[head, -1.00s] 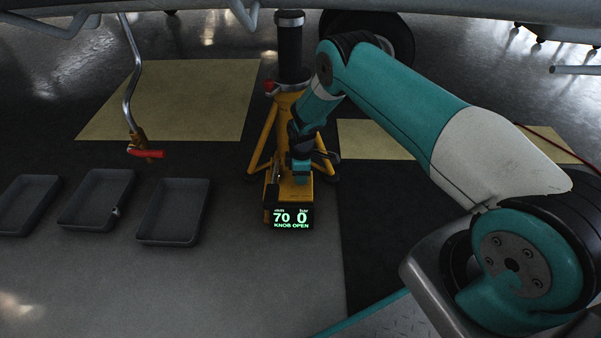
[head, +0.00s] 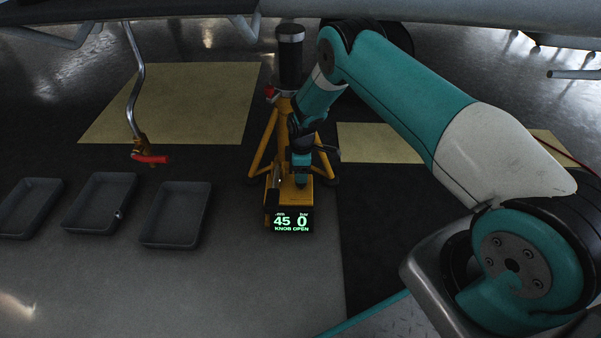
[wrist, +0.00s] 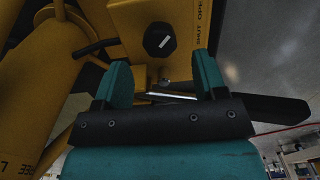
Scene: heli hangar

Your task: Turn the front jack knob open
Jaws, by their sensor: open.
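The front jack is a yellow tripod jack (head: 284,106) with a dark column on top, standing under the aircraft. Its display (head: 292,221) reads 45 and 0 bar, with KNOB OPEN below. The black jack knob (wrist: 159,39) sits on a yellow block in the wrist view. Its white mark slants up to the right, with SHUT and OPEN lettered along the block's right edge. My gripper (wrist: 162,78) is open and empty, its teal fingers apart and short of the knob. In the head view, my gripper (head: 301,178) is over the jack's front block and the knob is hidden.
Several grey trays (head: 175,242) lie on the floor to the left. Yellow floor patches (head: 175,105) lie behind. The aircraft's underside (head: 160,9) crosses the top and limits height.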

